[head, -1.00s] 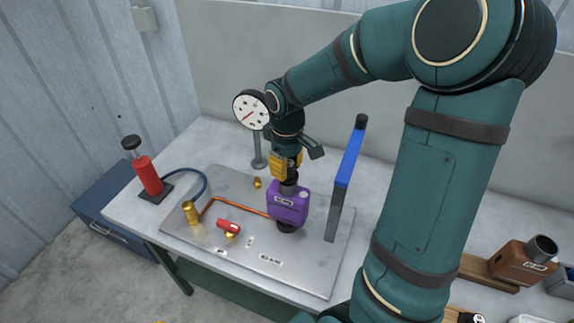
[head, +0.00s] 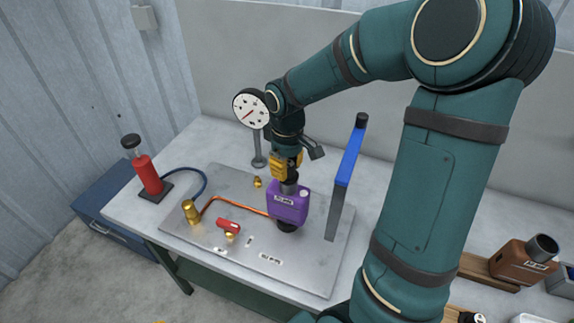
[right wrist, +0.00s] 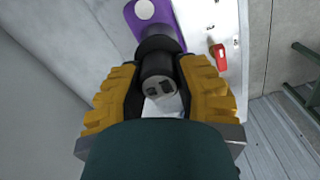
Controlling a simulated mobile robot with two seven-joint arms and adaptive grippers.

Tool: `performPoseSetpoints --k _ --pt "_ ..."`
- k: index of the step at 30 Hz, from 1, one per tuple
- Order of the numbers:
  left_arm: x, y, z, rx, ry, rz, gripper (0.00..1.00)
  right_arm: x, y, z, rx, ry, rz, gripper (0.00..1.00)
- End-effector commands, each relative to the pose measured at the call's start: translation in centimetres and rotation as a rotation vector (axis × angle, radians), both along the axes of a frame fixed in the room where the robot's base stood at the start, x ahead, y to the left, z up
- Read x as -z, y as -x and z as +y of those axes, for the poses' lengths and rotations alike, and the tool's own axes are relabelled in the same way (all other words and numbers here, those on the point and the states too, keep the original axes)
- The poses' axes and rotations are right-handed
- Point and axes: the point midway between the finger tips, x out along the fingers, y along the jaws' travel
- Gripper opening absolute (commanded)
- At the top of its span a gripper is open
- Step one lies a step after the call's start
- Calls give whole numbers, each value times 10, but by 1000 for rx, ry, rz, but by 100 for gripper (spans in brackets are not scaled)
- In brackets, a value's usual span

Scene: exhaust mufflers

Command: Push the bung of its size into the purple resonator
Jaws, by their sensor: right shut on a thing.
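The purple resonator (head: 289,206) stands upright on the metal plate, with a dark fitting under its base. My right gripper (head: 287,172) is directly above it, with yellow fingers pointing down. In the right wrist view, the gripper (right wrist: 162,88) is shut on a dark cylindrical bung (right wrist: 158,72). The bung's wider black far end meets the top of the purple resonator (right wrist: 135,22), beside a pale round spot. I cannot tell how deep the bung sits, as the opening is hidden. My left gripper is not in view.
The metal plate (head: 225,252) carries a copper pipe, brass fittings and a red-handled valve (head: 228,226). A dial gauge (head: 251,109) is behind, a red pump (head: 147,172) at left. A brown resonator (head: 520,263) is at right.

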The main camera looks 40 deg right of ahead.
Motion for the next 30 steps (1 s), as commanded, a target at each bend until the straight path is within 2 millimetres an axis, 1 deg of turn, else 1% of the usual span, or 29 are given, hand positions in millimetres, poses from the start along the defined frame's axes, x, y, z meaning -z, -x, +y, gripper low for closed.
performPoseSetpoints --k 12,13,15,25,28,30 --pt "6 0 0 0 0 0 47 8 0 0 0 0 0 1" --pt "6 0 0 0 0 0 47 8 0 0 0 0 0 41" --pt "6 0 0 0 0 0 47 7 0 0 0 0 0 62" --pt "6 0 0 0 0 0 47 6 0 0 0 0 0 62" --pt "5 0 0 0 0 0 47 -2 -1 0 0 0 -3 62" --pt "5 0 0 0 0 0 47 -12 -1 0 0 1 -5 62"
